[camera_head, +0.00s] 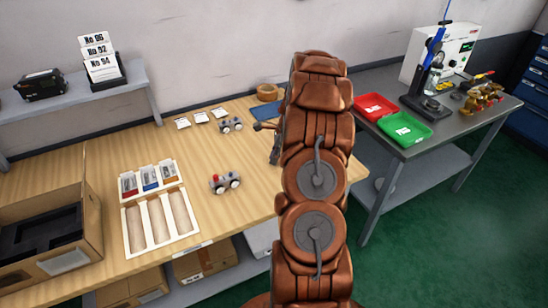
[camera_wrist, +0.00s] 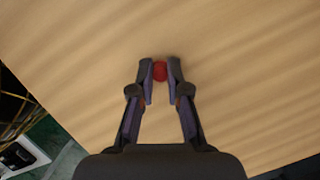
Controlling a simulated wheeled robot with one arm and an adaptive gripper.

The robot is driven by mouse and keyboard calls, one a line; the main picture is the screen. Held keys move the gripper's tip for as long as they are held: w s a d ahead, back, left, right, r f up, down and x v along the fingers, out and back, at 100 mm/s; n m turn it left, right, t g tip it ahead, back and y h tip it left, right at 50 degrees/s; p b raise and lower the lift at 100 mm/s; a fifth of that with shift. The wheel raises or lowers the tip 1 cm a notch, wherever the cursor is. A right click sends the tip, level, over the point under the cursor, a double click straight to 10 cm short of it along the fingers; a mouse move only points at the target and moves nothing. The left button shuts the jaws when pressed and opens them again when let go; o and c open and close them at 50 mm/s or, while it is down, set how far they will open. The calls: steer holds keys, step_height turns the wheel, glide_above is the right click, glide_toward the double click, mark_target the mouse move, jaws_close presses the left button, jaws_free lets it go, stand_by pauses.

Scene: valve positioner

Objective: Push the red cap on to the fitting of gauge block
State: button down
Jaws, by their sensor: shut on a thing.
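In the wrist view my gripper (camera_wrist: 160,75) is shut on the red cap (camera_wrist: 160,71), which sits between the fingertips above bare wood. In the head view my arm hides most of the gripper, and the held cap cannot be seen. A small metal gauge block (camera_head: 225,184) with pale round gauges and a red spot on its left end stands mid-table, left of my arm. A second similar block (camera_head: 231,125) stands farther back, near the paper cards. Neither block shows in the wrist view. I cannot tell which block the task means.
A white tray (camera_head: 126,224) with small coloured-part bins and long wooden slots lies left of the nearer block. An open cardboard box (camera_head: 92,212) stands far left. A tape roll (camera_head: 267,92) is at the back. Red (camera_head: 373,107) and green (camera_head: 405,129) trays sit on the right bench.

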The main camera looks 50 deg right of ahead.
steer(key=shift+r, duration=0.55)
stand_by(0.6)
steer(key=shift+r+p, duration=0.9)
steer(key=shift+r, duration=1)
